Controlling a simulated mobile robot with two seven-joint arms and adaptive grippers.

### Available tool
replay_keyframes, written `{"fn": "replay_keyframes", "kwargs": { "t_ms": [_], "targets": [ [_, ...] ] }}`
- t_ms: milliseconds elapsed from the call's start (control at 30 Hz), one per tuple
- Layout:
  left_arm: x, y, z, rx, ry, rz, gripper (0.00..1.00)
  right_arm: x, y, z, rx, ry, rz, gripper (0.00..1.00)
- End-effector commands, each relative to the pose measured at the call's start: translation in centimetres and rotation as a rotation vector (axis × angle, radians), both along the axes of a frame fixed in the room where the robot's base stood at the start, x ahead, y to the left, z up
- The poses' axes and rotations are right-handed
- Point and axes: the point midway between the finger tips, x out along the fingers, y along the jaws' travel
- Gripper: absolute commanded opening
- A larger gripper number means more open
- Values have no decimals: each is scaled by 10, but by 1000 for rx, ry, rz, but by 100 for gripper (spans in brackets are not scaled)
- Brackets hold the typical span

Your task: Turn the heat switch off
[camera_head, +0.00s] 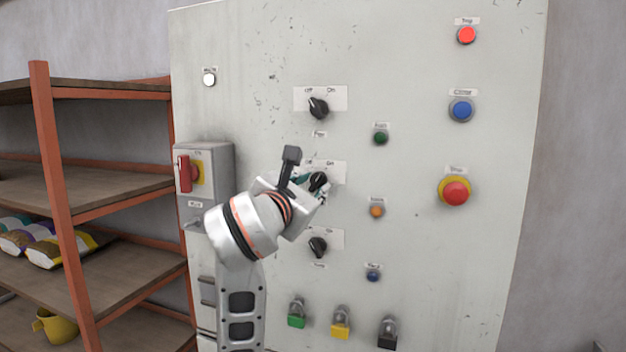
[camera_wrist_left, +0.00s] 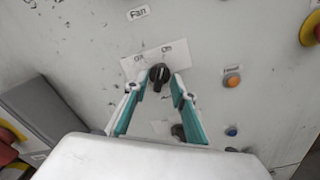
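The middle black rotary knob (camera_head: 318,181) sits on a white Off/On plate on the grey panel. Its name label is hidden by my gripper, so I cannot read which switch it is. The same knob shows in the left wrist view (camera_wrist_left: 159,75), where its handle seems to lean toward the On side. My left gripper (camera_head: 314,186) is at this knob. In the left wrist view, its teal fingers (camera_wrist_left: 157,84) are open, one on each side of the knob, with gaps visible. My right gripper is not in view.
Similar knobs sit above (camera_head: 318,107) and below (camera_head: 318,247). An orange button (camera_head: 376,211) and a red stop button (camera_head: 455,192) are to the right. A grey box with a red handle (camera_head: 184,174) juts out at left, beside a shelf (camera_head: 110,190).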

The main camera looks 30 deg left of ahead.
Motion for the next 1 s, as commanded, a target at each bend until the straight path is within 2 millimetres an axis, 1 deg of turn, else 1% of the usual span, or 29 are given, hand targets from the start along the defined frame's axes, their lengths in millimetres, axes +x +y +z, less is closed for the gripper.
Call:
{"fn": "replay_keyframes", "kwargs": {
  "t_ms": [100, 367, 400, 467, 767, 1000],
  "targets": [
    [5, 1, 0, -1, -1, -1, 26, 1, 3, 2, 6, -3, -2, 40],
    [6, 1, 0, -1, -1, -1, 26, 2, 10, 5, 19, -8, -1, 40],
    [6, 1, 0, -1, -1, -1, 15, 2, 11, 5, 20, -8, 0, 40],
    [5, 1, 0, -1, -1, -1, 0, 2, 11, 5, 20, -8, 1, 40],
    [5, 1, 0, -7, -4, -1, 0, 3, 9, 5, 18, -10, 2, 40],
    [5, 2, 0, -82, -23, 1, 0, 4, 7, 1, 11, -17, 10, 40]
  ]
}}
